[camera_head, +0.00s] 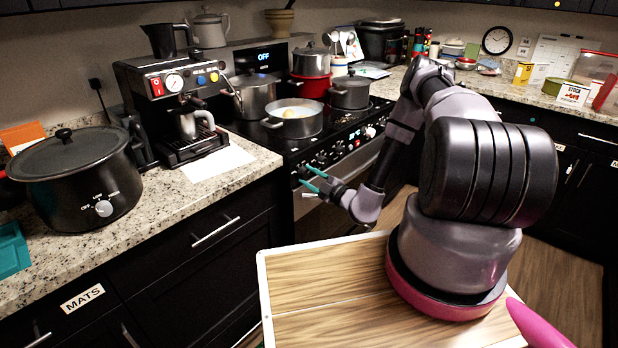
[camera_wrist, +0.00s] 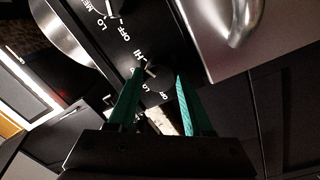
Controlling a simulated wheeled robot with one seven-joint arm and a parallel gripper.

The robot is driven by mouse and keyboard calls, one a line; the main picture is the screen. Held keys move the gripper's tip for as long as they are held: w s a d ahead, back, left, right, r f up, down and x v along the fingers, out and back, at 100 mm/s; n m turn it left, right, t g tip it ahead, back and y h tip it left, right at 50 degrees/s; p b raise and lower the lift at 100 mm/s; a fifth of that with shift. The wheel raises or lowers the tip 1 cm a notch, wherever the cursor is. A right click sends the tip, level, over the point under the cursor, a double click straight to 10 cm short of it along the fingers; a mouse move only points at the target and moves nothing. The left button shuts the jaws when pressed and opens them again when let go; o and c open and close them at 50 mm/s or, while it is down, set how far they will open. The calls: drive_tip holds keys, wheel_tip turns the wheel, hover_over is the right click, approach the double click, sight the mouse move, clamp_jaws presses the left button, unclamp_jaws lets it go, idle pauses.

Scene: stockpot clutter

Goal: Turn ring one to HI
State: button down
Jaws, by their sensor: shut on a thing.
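The stove (camera_head: 345,150) has a black front panel with a row of knobs. My gripper (camera_head: 305,177) reaches to the left end of this panel in the head view. In the wrist view its two green fingers (camera_wrist: 158,75) stand on either side of a dark knob (camera_wrist: 155,82) and are shut on it. White letters HI, LO and OFF show around this knob. The fingers and the angle hide part of the dial, so I cannot tell its exact setting. Another knob (camera_wrist: 114,9) with OFF, LO and MED marks is partly in view beside it.
Several pots stand on the stove, among them an open steel pot (camera_head: 291,120) and a red pot (camera_head: 309,86). A coffee machine (camera_head: 172,105) and a black slow cooker (camera_head: 75,180) stand on the left counter. A steel oven handle (camera_wrist: 238,22) is close to my fingers.

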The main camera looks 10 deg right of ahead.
drive_tip(key=shift+c, duration=1.6)
unclamp_jaws()
drive_tip(key=v, duration=1.1)
